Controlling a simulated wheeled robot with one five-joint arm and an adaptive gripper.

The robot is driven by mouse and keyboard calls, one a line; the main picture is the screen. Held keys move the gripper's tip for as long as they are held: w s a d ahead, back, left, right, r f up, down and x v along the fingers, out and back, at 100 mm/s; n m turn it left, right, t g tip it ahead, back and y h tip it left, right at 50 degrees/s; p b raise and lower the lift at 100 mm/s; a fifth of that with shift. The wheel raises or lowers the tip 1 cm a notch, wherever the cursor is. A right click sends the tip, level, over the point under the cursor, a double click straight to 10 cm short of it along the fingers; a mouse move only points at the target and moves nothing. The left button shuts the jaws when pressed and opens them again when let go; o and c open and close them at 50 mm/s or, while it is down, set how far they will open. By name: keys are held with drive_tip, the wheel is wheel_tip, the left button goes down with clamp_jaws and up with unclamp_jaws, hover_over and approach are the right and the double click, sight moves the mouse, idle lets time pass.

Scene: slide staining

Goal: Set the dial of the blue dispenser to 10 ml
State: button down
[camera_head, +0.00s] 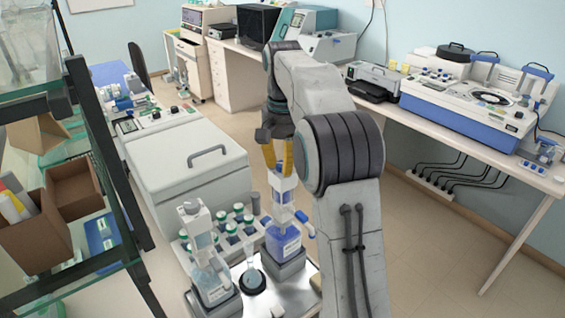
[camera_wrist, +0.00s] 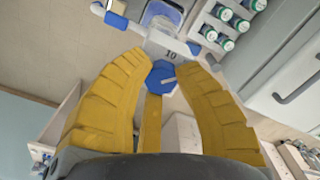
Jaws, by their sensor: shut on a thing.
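The blue dispenser (camera_head: 284,242) stands on a grey block at the right of the metal tray, with blue liquid in its bottle and a white upper body. Its blue dial (camera_wrist: 160,77) shows in the wrist view, with a pale pointer mark directed to the right. The number 10 is printed on the white body (camera_wrist: 168,52) just beyond the dial. My gripper (camera_head: 281,165) comes down from above onto the dispenser's top.
A second dispenser (camera_head: 212,282) with pale liquid stands at the left of the tray (camera_head: 232,269). A small glass cup on a dark base (camera_head: 252,281) stands between them. Green-capped bottles in a rack (camera_head: 220,228) stand behind. A shelf (camera_head: 130,205) with boxes is at the left.

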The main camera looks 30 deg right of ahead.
drive_tip(key=n, duration=0.4)
drive_tip(key=shift+d+n, duration=0.1)
drive_tip(key=shift+n, duration=2.8)
drive_tip(key=c, duration=0.9)
unclamp_jaws()
drive_tip(key=shift+d+r, duration=0.1)
drive_tip(key=shift+r, duration=3.55)
